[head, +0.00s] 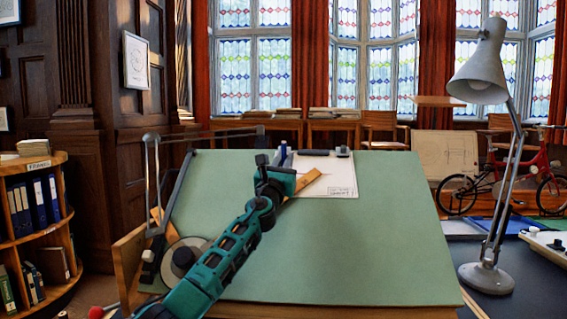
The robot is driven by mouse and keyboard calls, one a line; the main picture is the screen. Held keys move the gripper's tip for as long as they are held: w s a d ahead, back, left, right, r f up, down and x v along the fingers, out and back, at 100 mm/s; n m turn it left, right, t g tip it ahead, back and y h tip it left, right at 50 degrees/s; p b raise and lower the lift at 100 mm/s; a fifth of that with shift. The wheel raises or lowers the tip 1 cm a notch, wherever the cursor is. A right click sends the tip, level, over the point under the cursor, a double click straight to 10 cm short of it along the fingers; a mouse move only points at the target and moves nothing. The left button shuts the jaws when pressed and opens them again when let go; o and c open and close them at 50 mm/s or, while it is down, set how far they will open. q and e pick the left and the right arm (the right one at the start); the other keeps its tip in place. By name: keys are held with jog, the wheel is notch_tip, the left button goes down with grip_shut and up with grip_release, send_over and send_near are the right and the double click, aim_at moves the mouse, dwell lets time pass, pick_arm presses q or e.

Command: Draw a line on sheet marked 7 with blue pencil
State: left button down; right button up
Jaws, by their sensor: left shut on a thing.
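A white sheet (340,172) lies near the top of the green drafting board (370,240). Small print stands in its lower right corner, too small to read surely. My left gripper (277,172) is over the sheet's left edge, shut on an upright blue pencil (283,151). The pencil's upper part shows above the gripper; its tip is hidden, so I cannot tell whether it touches the paper. My right gripper is not in view.
A wooden strip (307,181) lies slantwise across the sheet's lower left. A dark weight or clip (342,152) sits on its top edge. A jointed drafting arm (152,190) stands at the board's left. A grey lamp (487,278) stands at right. The board's lower right is clear.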

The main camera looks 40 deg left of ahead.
pick_arm(q)
jog(key=shift+w+d+r+b, duration=0.15)
jog(key=shift+w+r, duration=0.05)
jog(key=shift+w, duration=0.3)
jog(key=shift+w+d+r+b, duration=0.15)
jog(key=shift+w+r, duration=0.1)
jog(key=shift+w, duration=0.3)
jog(key=shift+w+d+r+b, duration=0.15)
jog(key=shift+w+r, duration=0.05)
jog(key=shift+w, duration=0.3)
dwell(1.1)
jog(key=shift+w+r, duration=0.15)
jog(key=shift+w, duration=0.1)
jog(key=shift+w+d+r, duration=0.1)
jog(key=shift+w, duration=0.05)
dwell(0.4)
jog(key=shift+w+r+b, duration=0.1)
jog(key=shift+w+b, duration=0.15)
jog(key=shift+b, duration=0.1)
jog(key=shift+w+d, duration=0.1)
jog(key=shift+w, duration=0.05)
jog(key=shift+w+r+b, duration=0.2)
jog(key=shift+w+b, duration=0.05)
jog(key=shift+b, duration=0.1)
jog(key=shift+w+d, duration=0.1)
jog(key=shift+w, duration=0.05)
dwell(0.5)
